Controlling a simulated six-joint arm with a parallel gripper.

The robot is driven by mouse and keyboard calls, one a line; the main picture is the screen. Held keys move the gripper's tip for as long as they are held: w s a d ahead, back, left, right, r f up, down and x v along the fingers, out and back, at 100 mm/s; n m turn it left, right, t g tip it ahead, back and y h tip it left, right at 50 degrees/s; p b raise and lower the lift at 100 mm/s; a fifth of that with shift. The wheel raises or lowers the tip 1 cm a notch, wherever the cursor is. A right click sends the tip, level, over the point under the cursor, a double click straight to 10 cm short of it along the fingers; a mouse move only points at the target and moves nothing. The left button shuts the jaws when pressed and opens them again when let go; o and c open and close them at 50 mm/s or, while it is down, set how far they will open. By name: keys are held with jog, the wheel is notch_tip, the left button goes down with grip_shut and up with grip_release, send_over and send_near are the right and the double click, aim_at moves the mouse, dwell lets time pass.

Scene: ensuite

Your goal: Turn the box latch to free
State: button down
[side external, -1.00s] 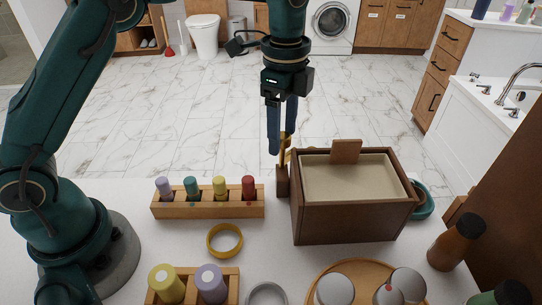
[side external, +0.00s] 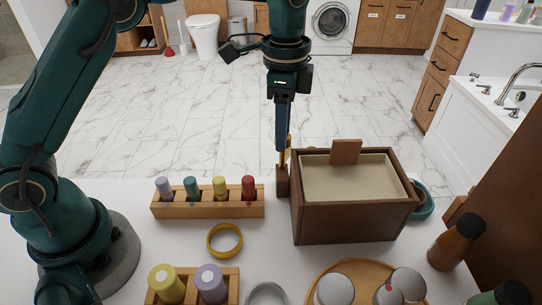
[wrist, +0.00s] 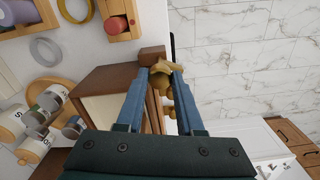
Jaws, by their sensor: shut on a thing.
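The box (side external: 345,222) is dark brown wood with a pale top and a wooden tab (side external: 346,151) standing at its back edge. It also shows in the wrist view (wrist: 100,80). The brass latch (wrist: 162,82) is at the box's side, by a small brown block (side external: 282,182). My gripper (side external: 283,146) points down at the box's back left corner. In the wrist view its two blue fingers (wrist: 164,72) are shut on the latch, one on each side. The fingers hide part of the latch in the side view.
A wooden rack (side external: 208,208) with several coloured bottles stands left of the box. A yellow ring (side external: 224,240) lies in front of the rack. A round tray (side external: 322,273) with jars is in front of the box. A brown bottle (side external: 453,243) stands to the right.

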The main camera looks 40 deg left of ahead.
jog(key=shift+n, duration=1.9)
jog(key=c, duration=0.5)
grip_release()
jog(key=shift+c, duration=0.2)
jog(key=shift+r, duration=0.1)
jog(key=shift+r, duration=2.5)
